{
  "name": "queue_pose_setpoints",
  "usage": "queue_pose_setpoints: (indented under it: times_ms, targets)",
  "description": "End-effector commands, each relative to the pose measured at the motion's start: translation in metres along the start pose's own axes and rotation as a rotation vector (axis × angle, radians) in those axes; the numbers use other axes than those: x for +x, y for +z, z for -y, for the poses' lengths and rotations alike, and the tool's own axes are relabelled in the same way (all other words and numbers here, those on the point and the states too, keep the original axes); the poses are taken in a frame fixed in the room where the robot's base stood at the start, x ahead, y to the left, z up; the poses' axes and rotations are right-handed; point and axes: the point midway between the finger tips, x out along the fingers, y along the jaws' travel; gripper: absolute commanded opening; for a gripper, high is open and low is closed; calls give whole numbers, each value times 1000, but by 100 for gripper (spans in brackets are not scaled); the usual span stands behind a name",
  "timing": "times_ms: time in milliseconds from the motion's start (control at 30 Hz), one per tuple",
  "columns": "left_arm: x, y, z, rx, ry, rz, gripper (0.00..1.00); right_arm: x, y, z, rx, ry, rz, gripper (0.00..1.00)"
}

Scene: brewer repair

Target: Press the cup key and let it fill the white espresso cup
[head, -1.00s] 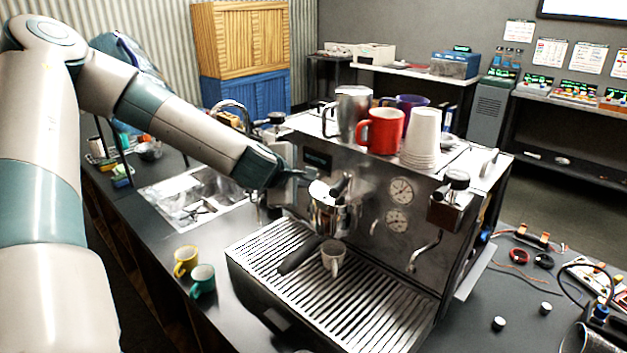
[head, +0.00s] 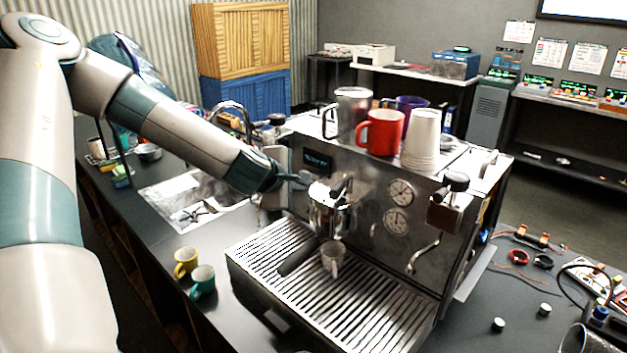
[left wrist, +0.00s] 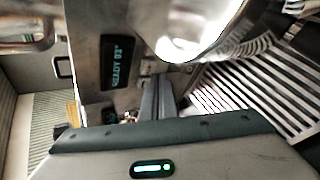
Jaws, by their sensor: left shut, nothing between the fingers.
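The espresso machine (head: 370,200) stands on the dark counter with a small lit display (head: 317,161) on its front. In the left wrist view the display (left wrist: 121,62) reads "READY 93°". Small keys (left wrist: 146,69) show beside it, close to my fingertips. The white espresso cup (head: 333,260) stands upright on the drip tray (head: 350,305) below the portafilter (head: 302,255). No liquid stream is visible, and I cannot see into the cup. My left gripper (head: 303,180) is shut and empty, its tips at the panel just below the display; contact cannot be told. My right gripper is not visible.
A steel jug (head: 353,112), red mug (head: 383,131), purple mug (head: 410,103) and stacked paper cups (head: 421,140) stand on the machine. A yellow cup (head: 186,261) and teal cup (head: 203,281) are left of the tray. A steam wand (head: 425,250) hangs on the right.

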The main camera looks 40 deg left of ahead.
Motion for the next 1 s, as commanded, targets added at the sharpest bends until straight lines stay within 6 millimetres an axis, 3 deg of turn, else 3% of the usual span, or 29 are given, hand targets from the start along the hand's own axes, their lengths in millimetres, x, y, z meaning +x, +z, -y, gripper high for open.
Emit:
queue_pose_setpoints:
  times_ms: [467,1000]
  targets:
    - [-3,-2,1,-1,0,0,0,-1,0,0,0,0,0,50]
    - [-36,-19,18,-1,0,0,0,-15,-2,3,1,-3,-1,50]
